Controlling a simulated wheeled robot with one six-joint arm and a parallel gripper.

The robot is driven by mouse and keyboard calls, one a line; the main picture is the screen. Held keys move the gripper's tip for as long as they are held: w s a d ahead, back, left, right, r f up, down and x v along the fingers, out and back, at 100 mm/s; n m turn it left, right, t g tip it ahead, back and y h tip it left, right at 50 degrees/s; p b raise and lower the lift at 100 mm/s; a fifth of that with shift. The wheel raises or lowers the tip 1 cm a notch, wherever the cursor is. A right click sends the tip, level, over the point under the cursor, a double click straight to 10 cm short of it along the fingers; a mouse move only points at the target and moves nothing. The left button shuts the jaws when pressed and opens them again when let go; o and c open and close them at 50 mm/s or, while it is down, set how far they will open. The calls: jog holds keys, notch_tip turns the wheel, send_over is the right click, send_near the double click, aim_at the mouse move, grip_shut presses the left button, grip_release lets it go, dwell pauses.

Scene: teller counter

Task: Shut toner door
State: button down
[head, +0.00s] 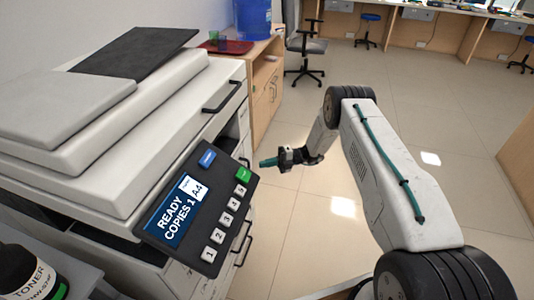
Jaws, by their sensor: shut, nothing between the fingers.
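A white copier (130,140) fills the left of the head view, with a dark control panel (197,205) reading "READY COPIES 1 A4". A black bar handle (224,97) is on its side facing the open floor. I cannot tell for certain which panel is the toner door, or whether it stands open; the control panel hides part of that side. My gripper (265,163), with teal fingertips, is shut and empty. In the picture it is just right of the control panel, pointing left toward the copier, with no visible contact.
A toner bottle (20,275) stands at the lower left on a grey surface. More dark handles (243,243) show below the control panel. Behind the copier, a wooden cabinet (265,90) holds a red tray (226,46) and a blue container (253,17).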

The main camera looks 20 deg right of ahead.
jog(key=w+d, duration=0.4)
jog(key=w, duration=0.4)
jog(key=shift+w, duration=0.4)
